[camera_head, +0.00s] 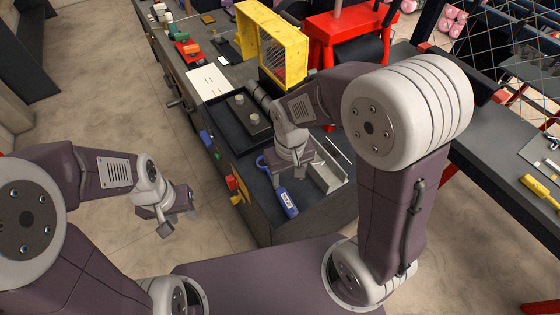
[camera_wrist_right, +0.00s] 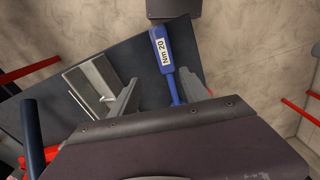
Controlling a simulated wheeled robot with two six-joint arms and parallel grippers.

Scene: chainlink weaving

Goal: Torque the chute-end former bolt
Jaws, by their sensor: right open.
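A blue torque wrench (camera_head: 288,203) lies on the dark bench top near its front end. Its handle, with a white "Nm 20" label, shows in the right wrist view (camera_wrist_right: 160,50). My right gripper (camera_head: 286,178) is open above the bench by the wrench. In the right wrist view its fingers (camera_wrist_right: 160,95) stand apart, with the wrench shaft running between them in the picture; contact cannot be told. My left gripper (camera_head: 178,222) hangs over the floor left of the bench, fingers apart and empty. I cannot make out the former bolt; the yellow frame (camera_head: 246,43) with mesh stands further back.
A grey metal channel (camera_head: 326,179) lies right of my right gripper. A black tray (camera_head: 222,127) holds a dark plate with two knobs. A red machine (camera_head: 322,38) stands behind. Floor at left is clear.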

